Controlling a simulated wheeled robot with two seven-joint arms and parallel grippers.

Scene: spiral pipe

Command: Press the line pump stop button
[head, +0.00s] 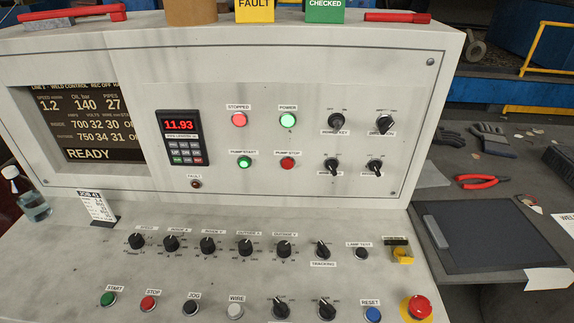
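The pump stop button (287,164) is a small red round button on the upright panel of the control console, under a "PUMP STOP" label. The green pump start button (244,162) sits to its left. Above them are a red "STOPPED" light (239,119) and a green "POWER" light (288,120). Nothing covers the pump stop button. Neither of my grippers shows in the head view.
The sloped lower console (70,262) carries several knobs, a red stop button (148,303) and a red emergency button (418,307). A bottle (32,200) stands at left. A side table at right holds a clipboard (490,237), red pliers (480,181) and gloves (490,138).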

